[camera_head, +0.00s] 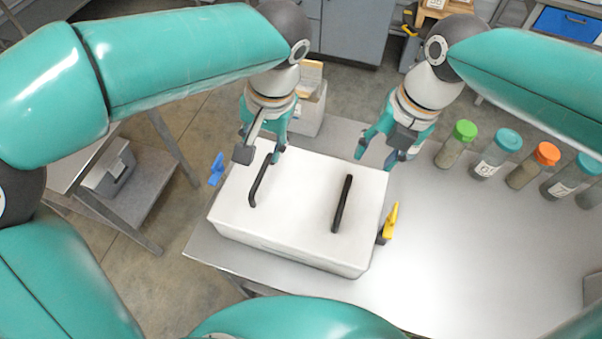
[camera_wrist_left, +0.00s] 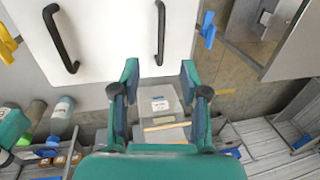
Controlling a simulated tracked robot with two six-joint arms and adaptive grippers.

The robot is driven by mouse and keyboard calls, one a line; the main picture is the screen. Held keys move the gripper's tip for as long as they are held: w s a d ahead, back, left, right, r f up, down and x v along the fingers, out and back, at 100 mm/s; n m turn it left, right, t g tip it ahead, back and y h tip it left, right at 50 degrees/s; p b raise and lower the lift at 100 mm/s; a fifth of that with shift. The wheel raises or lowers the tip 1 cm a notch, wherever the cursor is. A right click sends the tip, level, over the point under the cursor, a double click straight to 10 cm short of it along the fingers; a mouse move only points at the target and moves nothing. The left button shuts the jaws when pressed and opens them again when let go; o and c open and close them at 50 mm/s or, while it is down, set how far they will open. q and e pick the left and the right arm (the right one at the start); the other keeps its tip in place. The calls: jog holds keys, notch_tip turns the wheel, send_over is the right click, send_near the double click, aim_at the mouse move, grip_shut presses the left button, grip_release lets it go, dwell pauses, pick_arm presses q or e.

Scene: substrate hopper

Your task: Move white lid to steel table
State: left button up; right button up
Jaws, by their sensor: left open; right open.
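The white lid (camera_head: 300,200) with two black handles lies on top of a white box-shaped hopper on the steel table (camera_head: 450,270). The left handle (camera_head: 260,181) and the right handle (camera_head: 342,204) stand up from it. In the left wrist view the lid (camera_wrist_left: 110,40) fills the upper left. My left gripper (camera_head: 261,155) is open and empty, over or just beyond the lid's far left edge, near the left handle. My right gripper (camera_head: 378,157) is open and empty by the lid's far right corner. Neither gripper visibly touches a handle.
A blue clamp (camera_head: 216,170) is at the lid's left and a yellow clamp (camera_head: 389,223) at its right. Several capped jars, one with a green cap (camera_head: 465,131), stand along the table's far right. The table's right front is clear. A lower side table (camera_head: 140,190) stands left.

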aim_at(257, 182)
pick_arm(q)
jog(key=shift+w, duration=0.25)
pick_arm(e)
jog(key=shift+w, duration=0.25)
pick_arm(q)
jog(key=shift+a, duration=0.1)
pick_arm(e)
jog(key=shift+a, duration=0.1)
pick_arm(q)
jog(key=a+f, duration=0.1)
jog(key=f, duration=0.4)
jog(key=a+f, duration=0.1)
jog(key=f, duration=0.5)
jog(key=a+f, duration=0.1)
jog(key=f, duration=0.4)
jog(key=shift+w+a+f, duration=0.1)
jog(key=shift+w+f, duration=0.15)
jog(key=shift+w, duration=0.05)
pick_arm(e)
jog(key=a+f, duration=0.1)
jog(key=f, duration=0.4)
jog(key=a+f, duration=0.1)
jog(key=f, duration=0.5)
jog(key=a+f, duration=0.1)
jog(key=f, duration=0.4)
jog(key=shift+w+a+f, duration=0.1)
jog(key=shift+w+f, duration=0.1)
jog(key=shift+w, duration=0.15)
